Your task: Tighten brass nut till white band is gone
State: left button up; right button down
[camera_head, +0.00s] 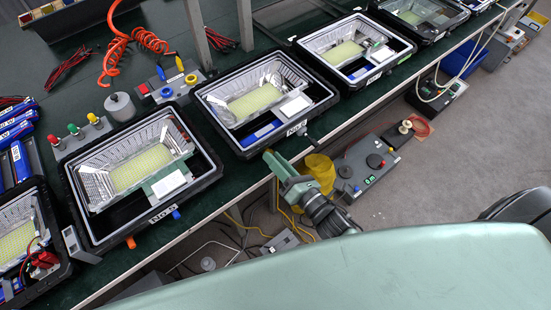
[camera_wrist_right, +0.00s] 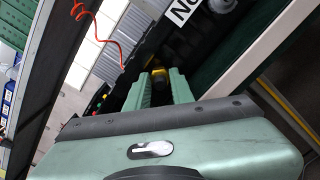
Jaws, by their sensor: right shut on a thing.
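My right gripper (camera_head: 270,158) reaches the front side of the black floodlight housing (camera_head: 213,117) labelled NO.6, at the edge of the green bench. In the right wrist view its two green fingers (camera_wrist_right: 160,82) are closed on a yellow-brass nut (camera_wrist_right: 157,72) at the housing's dark side wall. The nut is mostly hidden between the fingers. In the head view the fingers cover it. I cannot make out a white band in either view. My left gripper is not in view.
More housings stand along the bench (camera_head: 250,185).

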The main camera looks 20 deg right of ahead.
jog(key=m, duration=0.3)
jog(key=shift+m+p, duration=0.3)
jog(key=shift+p, duration=0.05)
jog(key=m, duration=0.3)
jog(key=shift+m+p, duration=0.3)
jog(key=shift+p, duration=0.1)
jog(key=m+p, duration=0.1)
jog(key=m, duration=0.2)
jog(key=shift+m, duration=0.4)
jog(key=m+p, duration=0.1)
jog(key=m, duration=0.3)
jog(key=m+p, duration=0.1)
jog(key=m, duration=1)
jog(key=shift+f+m+p, duration=0.2)
jog(key=shift+m+p, duration=0.1)
jog(key=shift+p, duration=0.05)
jog(key=shift+s, duration=0.1)
jog(key=c, duration=1.2)
grip_release()
